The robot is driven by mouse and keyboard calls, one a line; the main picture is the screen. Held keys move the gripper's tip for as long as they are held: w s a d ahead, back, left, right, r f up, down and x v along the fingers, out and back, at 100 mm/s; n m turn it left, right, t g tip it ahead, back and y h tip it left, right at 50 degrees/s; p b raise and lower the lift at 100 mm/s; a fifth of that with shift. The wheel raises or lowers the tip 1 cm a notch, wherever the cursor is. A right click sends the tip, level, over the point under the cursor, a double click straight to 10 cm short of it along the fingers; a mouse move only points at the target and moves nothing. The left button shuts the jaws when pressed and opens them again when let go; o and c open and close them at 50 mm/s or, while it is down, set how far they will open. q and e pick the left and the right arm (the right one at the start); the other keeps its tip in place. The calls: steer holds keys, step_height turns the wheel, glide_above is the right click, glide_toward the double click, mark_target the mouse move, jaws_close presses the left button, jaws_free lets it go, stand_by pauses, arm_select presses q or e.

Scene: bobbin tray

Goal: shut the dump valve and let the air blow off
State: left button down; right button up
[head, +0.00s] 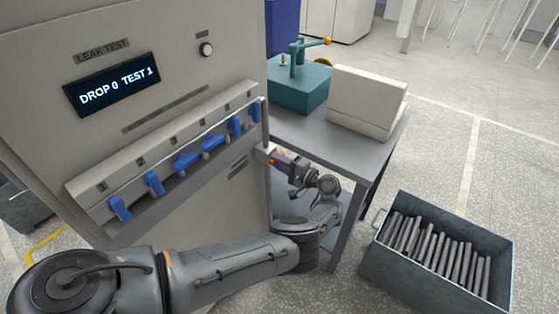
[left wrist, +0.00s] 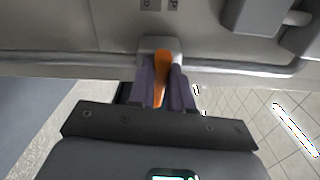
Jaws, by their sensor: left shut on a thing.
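The grey leak test cabinet (head: 235,200) stands at the left of the head view. Its display (head: 113,84) reads "DROP 0 TEST 1". My left gripper (head: 270,156) is at the cabinet's right-hand edge, below the row of blue levers. In the left wrist view its two fingers (left wrist: 162,95) are shut on an orange handle (left wrist: 162,68), which I take for the dump valve's. The fingers cover the handle's sides. In the head view the gripper and cabinet edge mostly hide this handle. My right gripper is not in view.
A grey table (head: 350,145) to the right bears a teal fixture (head: 303,88) and a pale block (head: 365,100). A metal bin (head: 400,275) of grey rods stands on the floor at right.

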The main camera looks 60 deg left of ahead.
arm_select(q)
steer(key=shift+f+n, duration=0.1)
steer(key=shift+n, duration=0.5)
steer(key=c, duration=1)
jaws_free()
steer(key=shift+c, duration=0.2)
steer(key=shift+d, duration=0.1)
steer(key=b+v, duration=0.2)
steer(key=v, duration=0.8)
steer(key=shift+d+b, duration=0.3)
steer(key=shift+b, duration=0.1)
steer(key=shift+w, duration=0.1)
